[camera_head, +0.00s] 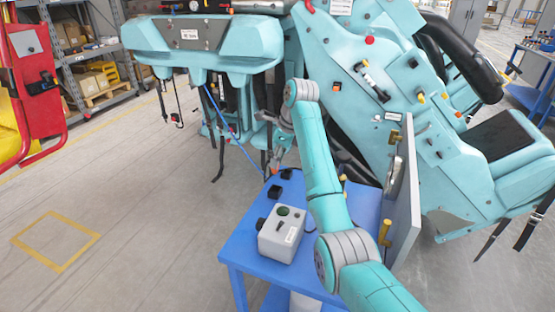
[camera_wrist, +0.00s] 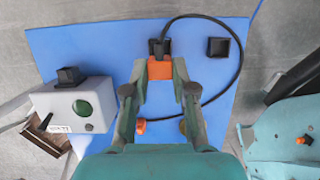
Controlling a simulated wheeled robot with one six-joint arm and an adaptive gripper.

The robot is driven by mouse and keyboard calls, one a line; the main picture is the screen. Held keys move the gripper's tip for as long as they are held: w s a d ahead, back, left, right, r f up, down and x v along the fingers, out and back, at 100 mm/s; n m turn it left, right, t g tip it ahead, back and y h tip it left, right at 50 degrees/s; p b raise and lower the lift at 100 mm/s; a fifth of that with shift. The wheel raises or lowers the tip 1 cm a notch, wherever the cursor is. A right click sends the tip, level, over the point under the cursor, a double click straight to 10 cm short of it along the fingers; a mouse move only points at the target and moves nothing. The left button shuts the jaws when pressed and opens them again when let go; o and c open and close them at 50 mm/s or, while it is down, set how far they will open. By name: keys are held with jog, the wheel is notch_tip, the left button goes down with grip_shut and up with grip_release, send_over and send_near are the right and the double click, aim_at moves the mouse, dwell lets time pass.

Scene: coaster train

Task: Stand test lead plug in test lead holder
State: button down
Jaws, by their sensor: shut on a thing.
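My gripper (camera_wrist: 160,70) is shut on an orange test lead plug (camera_wrist: 159,69), held between its two fingertips over the blue table. A dark part (camera_wrist: 158,47) shows just beyond the plug; I cannot tell whether it belongs to the plug or is a block behind it. A black cable (camera_wrist: 238,60) runs from there and loops to the right. A square black holder (camera_wrist: 218,47) with a dark recess is right of the plug, apart from it. In the head view my gripper (camera_head: 276,166) is low near the table's far left edge, close to small black blocks (camera_head: 275,191).
A grey box (camera_head: 281,235) with a green round part stands on the blue table (camera_head: 240,250). An orange piece (camera_wrist: 140,126) lies nearer the wrist. An upright grey panel (camera_head: 404,200) edges the table's right side. A large turquoise coaster train (camera_head: 440,150) stands behind.

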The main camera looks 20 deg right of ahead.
jog(key=shift+f, duration=2.85)
jog(key=shift+f, duration=1.6)
jog(key=c, duration=0.9)
grip_release()
jog(key=shift+o, duration=0.2)
jog(key=v, duration=0.7)
jog(key=shift+r, duration=0.25)
jog(key=shift+s+a, duration=0.1)
jog(key=shift+s, duration=0.05)
